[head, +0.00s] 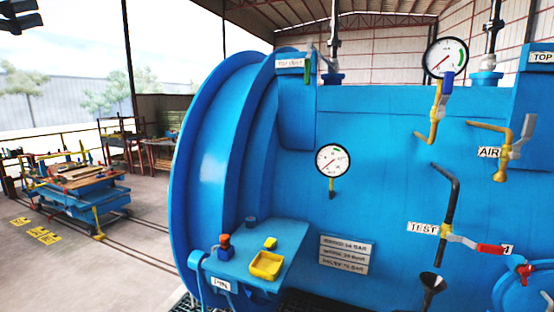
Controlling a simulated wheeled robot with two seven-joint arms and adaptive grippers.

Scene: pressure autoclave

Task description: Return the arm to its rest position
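Neither of my grippers can be made out in the head view. The large blue autoclave (375,130) fills the middle and right. A label by the shelf reads PIN. A pressure gauge (333,160) is on the side, and another gauge (445,58) is on top.
A black TEST pipe (447,205) with a red-handled valve (490,249) and a yellow AIR pipe (490,128) stick out at right. A black funnel (432,284) stands below. A blue cart (85,190) stands at left; the floor (110,270) between is mostly clear.

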